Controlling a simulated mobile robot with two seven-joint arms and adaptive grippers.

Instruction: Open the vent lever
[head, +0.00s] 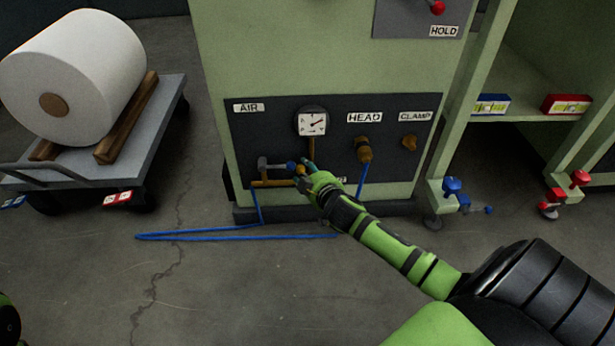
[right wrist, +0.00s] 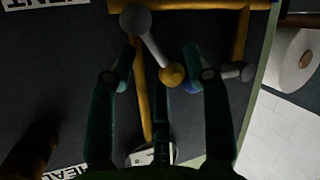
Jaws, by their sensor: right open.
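The vent lever is a grey rod with an orange-yellow knob (right wrist: 172,74) and a round grey hub (right wrist: 135,19) in the right wrist view. My right gripper (right wrist: 161,62) is open, with a finger on either side of the rod and knob. I cannot tell whether either finger touches it. In the head view my right gripper (head: 305,171) is at the lower panel and hides most of the lever. The VENT label (right wrist: 45,3) shows partly in the right wrist view. My left gripper is not in view.
A grey lever with a blue knob (head: 291,166) is just left of my gripper, under the AIR label (head: 249,107). A gauge (head: 312,122) is above. A brass HEAD fitting (head: 363,149) is to the right. Blue hose (head: 200,237) lies on the floor. A roll cart (head: 165,110) stands left.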

